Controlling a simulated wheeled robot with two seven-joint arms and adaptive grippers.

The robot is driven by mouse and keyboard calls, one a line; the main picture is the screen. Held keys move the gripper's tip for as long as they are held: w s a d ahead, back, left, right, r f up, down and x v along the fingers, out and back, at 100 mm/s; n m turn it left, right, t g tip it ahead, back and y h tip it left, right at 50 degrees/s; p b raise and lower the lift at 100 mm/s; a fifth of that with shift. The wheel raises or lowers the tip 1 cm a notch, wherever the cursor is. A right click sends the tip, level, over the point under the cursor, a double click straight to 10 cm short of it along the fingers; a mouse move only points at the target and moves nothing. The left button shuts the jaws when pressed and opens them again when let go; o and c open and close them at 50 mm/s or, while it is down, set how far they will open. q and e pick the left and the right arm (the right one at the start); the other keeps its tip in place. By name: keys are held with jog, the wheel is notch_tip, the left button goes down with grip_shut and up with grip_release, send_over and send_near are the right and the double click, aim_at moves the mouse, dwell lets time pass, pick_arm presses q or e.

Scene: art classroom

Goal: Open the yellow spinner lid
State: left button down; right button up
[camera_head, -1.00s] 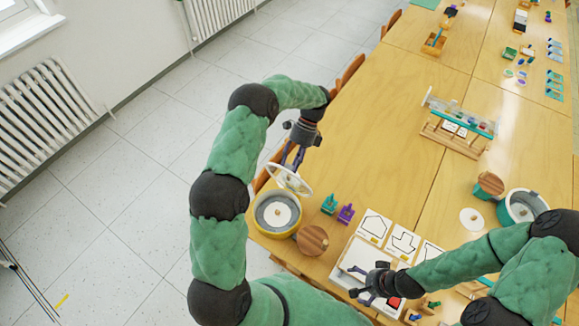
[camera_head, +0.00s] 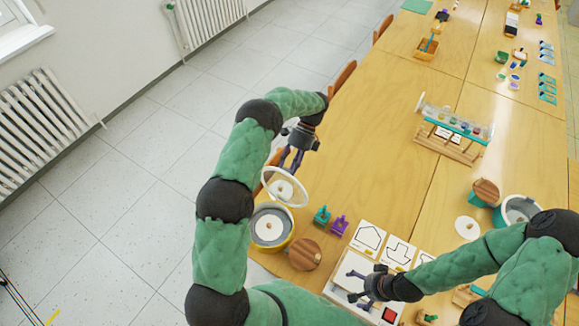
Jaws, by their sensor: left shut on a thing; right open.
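The yellow spinner (camera_head: 276,248) stands at the near left edge of the table. It is a round yellow tub with a grey inside and a white disc (camera_head: 269,228) in it. Its white ring-shaped lid (camera_head: 284,188) stands tilted up above the tub's far side, with the tub's opening uncovered. My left gripper (camera_head: 289,167) points down and is shut on the lid at its upper edge. My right gripper (camera_head: 360,287) is open and empty over the white tray, away from the spinner.
A round wooden piece (camera_head: 305,254) lies close beside the spinner. Small teal (camera_head: 321,215) and purple (camera_head: 339,225) pieces stand to its right. The white tray (camera_head: 343,274) and shape cards (camera_head: 368,236) lie further right. A second, teal spinner (camera_head: 503,214) stands at far right.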

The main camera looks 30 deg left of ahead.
pick_arm(q)
jog(key=c, duration=1.1)
grip_release()
jog(key=shift+s+f, duration=0.15)
jog(key=shift+c, duration=0.2)
jog(key=v, duration=0.7)
jog(key=shift+w+r, duration=0.2)
jog(key=shift+w, duration=0.05)
